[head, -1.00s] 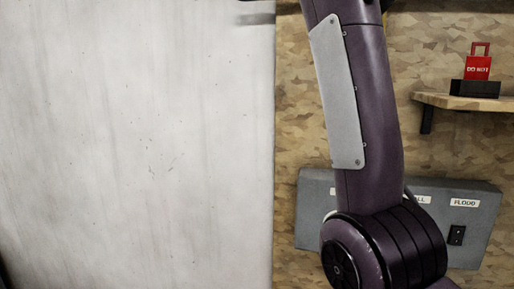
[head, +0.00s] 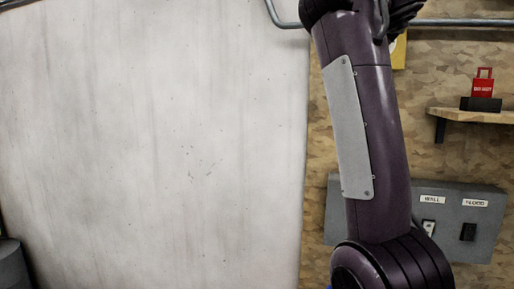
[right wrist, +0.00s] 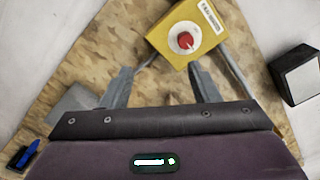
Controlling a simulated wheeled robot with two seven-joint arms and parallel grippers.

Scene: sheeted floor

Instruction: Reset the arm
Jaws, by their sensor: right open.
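My right arm (head: 372,130) rises through the right half of the head view, in front of the wall. Its far end reaches the top edge, and the fingers cannot be made out there. In the right wrist view my right gripper (right wrist: 160,72) is open, its two grey fingers apart with nothing between them. A yellow box (right wrist: 164,38) with a red knob (right wrist: 186,40) lies beyond the fingertips, up and to the right; whether they touch it cannot be told. A sliver of yellow (head: 399,52) shows behind the arm in the head view. My left gripper is not in view.
A large pale panel (head: 150,130) fills the left side. At right, a wooden shelf (head: 480,115) holds a red tag-like item (head: 484,86) on a black base. A grey switch box (head: 460,215) is partly behind my arm. A metal pipe (head: 460,22) runs along the top.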

